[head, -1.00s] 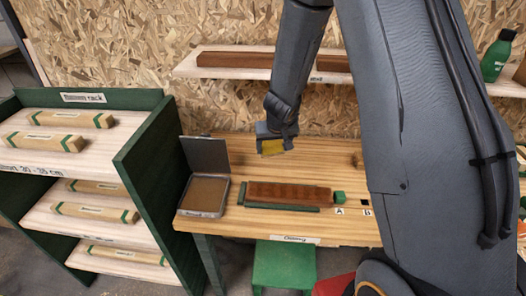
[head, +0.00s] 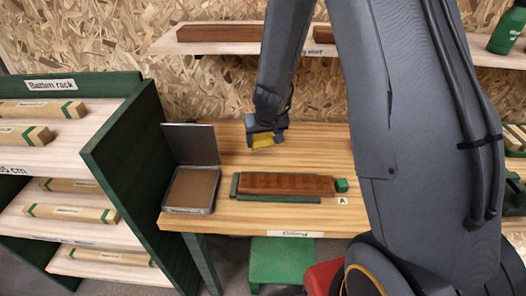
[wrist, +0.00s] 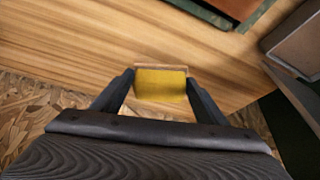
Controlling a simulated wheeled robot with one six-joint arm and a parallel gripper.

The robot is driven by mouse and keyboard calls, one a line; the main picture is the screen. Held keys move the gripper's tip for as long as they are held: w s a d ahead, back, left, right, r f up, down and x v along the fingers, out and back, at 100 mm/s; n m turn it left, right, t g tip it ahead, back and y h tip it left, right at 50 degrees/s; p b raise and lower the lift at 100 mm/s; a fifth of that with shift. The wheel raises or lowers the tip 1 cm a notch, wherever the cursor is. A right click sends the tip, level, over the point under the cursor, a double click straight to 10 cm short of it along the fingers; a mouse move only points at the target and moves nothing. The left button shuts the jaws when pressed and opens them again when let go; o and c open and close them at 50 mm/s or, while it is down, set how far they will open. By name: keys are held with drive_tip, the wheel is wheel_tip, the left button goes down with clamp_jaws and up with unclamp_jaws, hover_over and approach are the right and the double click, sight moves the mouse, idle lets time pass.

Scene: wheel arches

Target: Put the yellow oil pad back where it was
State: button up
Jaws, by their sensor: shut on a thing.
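The yellow oil pad (wrist: 161,86) is between the two fingers of my gripper (wrist: 160,92) in the wrist view. In the head view my gripper (head: 265,138) is shut on the pad (head: 262,142) and holds it above the back part of the wooden bench (head: 315,217). An open shallow tin (head: 190,190) with a brown inside and a raised dark lid (head: 191,144) stands at the bench's left end, to the left of my gripper. A reddish-brown wooden block (head: 285,184) lies in a green holder in front of the pad.
The batten rack (head: 125,150) with its green side panel stands left of the bench. A wall shelf (head: 235,43) with dark wood pieces runs above. A small white label A (head: 342,201) lies right of the block. A green stool (head: 280,262) is below the bench front.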

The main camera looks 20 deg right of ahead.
sight(263, 148)
drive_tip(key=shift+f+b, duration=1.65)
drive_tip(key=shift+f, duration=0.25)
drive_tip(key=o, duration=1.4)
drive_tip(key=shift+f, duration=0.1)
drive_tip(key=s+a+r+y+p, duration=0.1)
drive_tip(key=s+r+p, duration=0.3)
drive_tip(key=s+r, duration=0.3)
drive_tip(key=s+a+r+p, duration=0.1)
drive_tip(key=s+r+p, duration=0.3)
drive_tip(key=r, duration=0.6)
drive_tip(key=s+d+r+g, duration=0.2)
drive_tip(key=s+r, duration=0.1)
drive_tip(key=s, duration=0.9)
drive_tip(key=shift+r+n+g+h+b, duration=0.25)
drive_tip(key=shift+n+g+h+b, duration=0.05)
drive_tip(key=shift+b, duration=0.1)
drive_tip(key=shift+d, duration=0.1)
